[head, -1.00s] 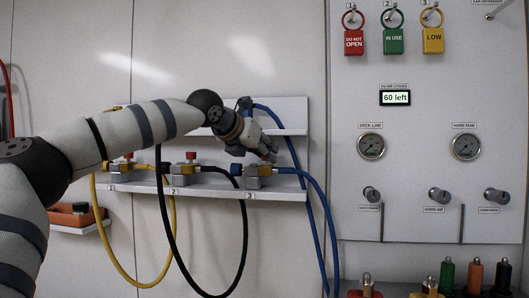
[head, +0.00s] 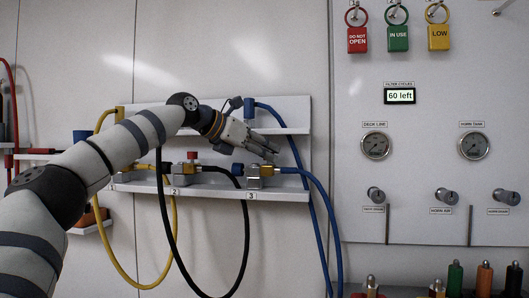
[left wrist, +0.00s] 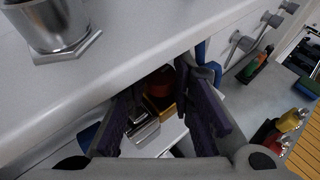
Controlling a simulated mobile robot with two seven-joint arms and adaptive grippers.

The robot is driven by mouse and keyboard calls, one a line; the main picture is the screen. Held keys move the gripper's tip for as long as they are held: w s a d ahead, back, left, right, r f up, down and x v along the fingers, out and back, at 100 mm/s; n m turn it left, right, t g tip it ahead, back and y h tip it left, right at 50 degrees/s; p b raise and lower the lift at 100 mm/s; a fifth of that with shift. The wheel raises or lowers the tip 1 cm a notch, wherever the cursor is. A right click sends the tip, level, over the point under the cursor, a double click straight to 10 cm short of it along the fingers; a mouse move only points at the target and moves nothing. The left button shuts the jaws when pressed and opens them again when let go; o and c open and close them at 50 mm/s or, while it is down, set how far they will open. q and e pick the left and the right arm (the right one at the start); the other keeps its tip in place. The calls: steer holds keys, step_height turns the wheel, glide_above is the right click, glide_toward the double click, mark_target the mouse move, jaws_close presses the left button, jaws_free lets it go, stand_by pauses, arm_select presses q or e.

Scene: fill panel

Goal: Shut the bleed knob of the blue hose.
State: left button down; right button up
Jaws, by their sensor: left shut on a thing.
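The blue hose (head: 318,198) runs from a brass and grey valve block (head: 260,170) at the place marked 3 on the white shelf. My left gripper (head: 268,150) reaches in from the left, just above that block, and its fingers hide the knob in the head view. In the left wrist view, a dark red knob (left wrist: 160,82) on a brass body (left wrist: 157,105) lies between the two fingers of my left gripper (left wrist: 160,92). The fingers are shut on it, though the contact itself is hard to see. My right gripper is not in view.
A black hose (head: 243,235) on block 2, with a red knob (head: 193,156), and a yellow hose (head: 125,270) stand to the left. The upper shelf (head: 285,108) is just above my gripper. The panel with gauges (head: 376,146) is to the right.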

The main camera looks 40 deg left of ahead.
arm_select(q)
steer(key=c, duration=1.4)
jaws_free()
steer(key=shift+o, duration=0.2)
steer(key=v, duration=1.2)
steer(key=shift+d, duration=0.1)
